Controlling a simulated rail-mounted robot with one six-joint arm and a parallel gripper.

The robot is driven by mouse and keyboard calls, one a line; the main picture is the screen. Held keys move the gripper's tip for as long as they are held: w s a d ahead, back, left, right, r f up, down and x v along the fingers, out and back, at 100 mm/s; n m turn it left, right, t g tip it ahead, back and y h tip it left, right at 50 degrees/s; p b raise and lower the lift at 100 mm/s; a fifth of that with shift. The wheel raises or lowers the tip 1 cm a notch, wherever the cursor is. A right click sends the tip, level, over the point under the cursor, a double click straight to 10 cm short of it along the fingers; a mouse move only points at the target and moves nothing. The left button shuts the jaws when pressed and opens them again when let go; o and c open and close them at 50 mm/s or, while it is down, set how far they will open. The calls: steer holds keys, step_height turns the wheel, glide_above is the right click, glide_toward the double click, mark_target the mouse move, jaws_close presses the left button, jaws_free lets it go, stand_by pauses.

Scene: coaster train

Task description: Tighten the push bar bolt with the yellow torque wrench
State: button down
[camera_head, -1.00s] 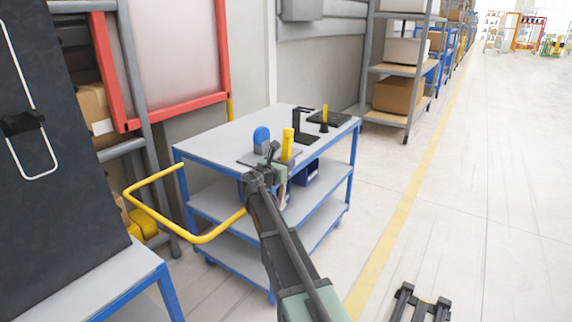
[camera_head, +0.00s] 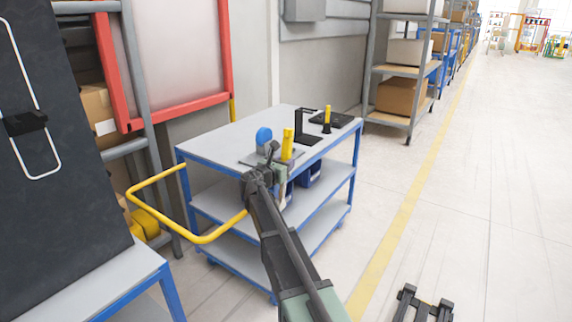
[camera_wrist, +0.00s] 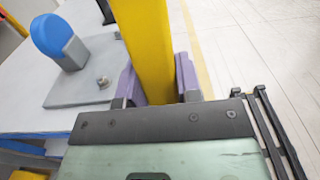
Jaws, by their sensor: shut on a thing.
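A yellow bar-shaped tool, which looks like the torque wrench (camera_head: 287,144), stands upright in my gripper. In the wrist view, the yellow wrench (camera_wrist: 150,50) fills the space between the purple finger pads of my gripper (camera_wrist: 157,85), which is shut on it. Its lower end is hidden. The yellow push bar (camera_head: 197,238) sticks out from the near left of the blue-framed cart (camera_head: 225,140). A small bolt head (camera_wrist: 103,82) shows on a grey plate (camera_wrist: 85,97), left of the wrench; I cannot tell whether it is the push bar bolt.
A blue rounded piece (camera_head: 264,136) on a grey block stands on the plate. A black stand (camera_head: 305,130) and a second yellow-handled tool (camera_head: 327,117) are farther back on the cart top. A grey table (camera_head: 100,285) is at the near left.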

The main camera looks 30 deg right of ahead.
steer(key=shift+w+d+f+g+y+p, duration=0.1)
steer(key=shift+w+d+g+y+p, duration=0.3)
steer(key=shift+w+d+y+p, duration=0.25)
stand_by(0.9)
steer(key=shift+w+d+f+g+y+p, duration=0.25)
steer(key=shift+w+d+f+y+p, duration=0.1)
steer(key=shift+d+y+p, duration=0.25)
steer(key=shift+w+d+f+g+y+p, duration=0.25)
steer(key=shift+w+d+f+y+p, duration=0.1)
steer(key=shift+d+p, duration=0.35)
stand_by(1.5)
steer(key=shift+s+a+r+h+b, duration=0.2)
steer(key=shift+s+a+h+b, duration=0.05)
steer(key=shift+a+h+b, duration=0.1)
steer(key=shift+s+d, duration=0.6)
steer(key=shift+s, duration=0.4)
steer(key=shift+s+d, duration=0.6)
steer(key=shift+s, duration=0.35)
